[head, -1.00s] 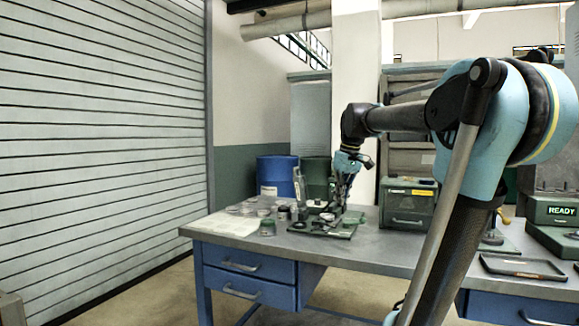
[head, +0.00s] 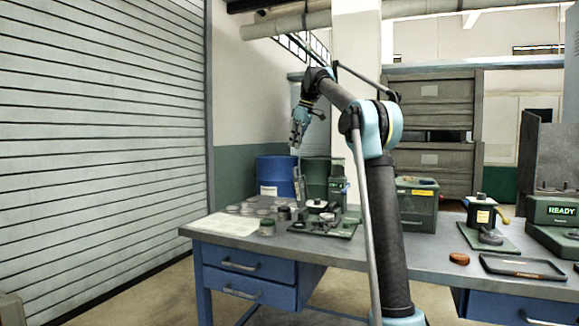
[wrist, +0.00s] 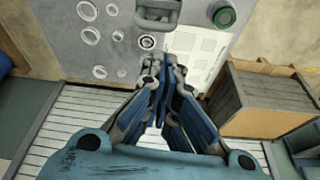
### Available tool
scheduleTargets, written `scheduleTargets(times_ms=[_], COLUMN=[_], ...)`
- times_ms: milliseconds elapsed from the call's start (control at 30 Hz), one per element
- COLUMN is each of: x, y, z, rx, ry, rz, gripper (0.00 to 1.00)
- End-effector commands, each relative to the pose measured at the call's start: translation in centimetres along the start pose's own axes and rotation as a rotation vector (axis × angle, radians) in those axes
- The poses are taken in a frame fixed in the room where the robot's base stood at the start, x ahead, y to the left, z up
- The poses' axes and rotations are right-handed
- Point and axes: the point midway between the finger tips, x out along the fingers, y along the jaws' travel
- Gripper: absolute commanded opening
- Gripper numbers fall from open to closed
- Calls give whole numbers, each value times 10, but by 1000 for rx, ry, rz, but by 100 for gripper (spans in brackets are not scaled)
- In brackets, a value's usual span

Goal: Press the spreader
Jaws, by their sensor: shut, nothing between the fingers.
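I cannot tell for certain which device is the spreader. A small fixture on a green base plate (head: 333,230) stands on the left half of the workbench, with a dark round part on it and an upright post at its back left. Another device with a dark column and a yellow handle (head: 482,216) stands on a green plate further right. My gripper (head: 295,150) is raised above the back of the bench, well clear of the fixture and pointing down. In the wrist view, my gripper (wrist: 170,65) is shut and empty above the bench.
Several pale rings (wrist: 90,36) and a white sheet (head: 225,224) lie on the bench left of the fixture. A green box (head: 415,208), a red-brown piece (head: 459,258), a black tray (head: 523,267) and a READY unit (head: 552,211) are to the right.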

Motion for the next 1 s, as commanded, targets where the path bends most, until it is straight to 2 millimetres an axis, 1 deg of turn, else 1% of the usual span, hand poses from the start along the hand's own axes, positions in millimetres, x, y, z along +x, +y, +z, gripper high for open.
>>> scheduleTargets(times_ms=[33, 100, 200, 300, 767, 867, 1000], x=[2, 4, 6, 8, 10, 15, 30], y=[4, 8, 11, 12, 13, 12, 12], z=[-12, -23, -34, -39, -41, -42, -42], rx=[-23, -51, -78, -93, -99, -99, -100], ry=[4, 8, 14, 17, 18, 18, 18], rz=[-5, -11, -17, -21, -22, -22, -22], gripper=[0, 0, 0, 0, 0, 0, 0])
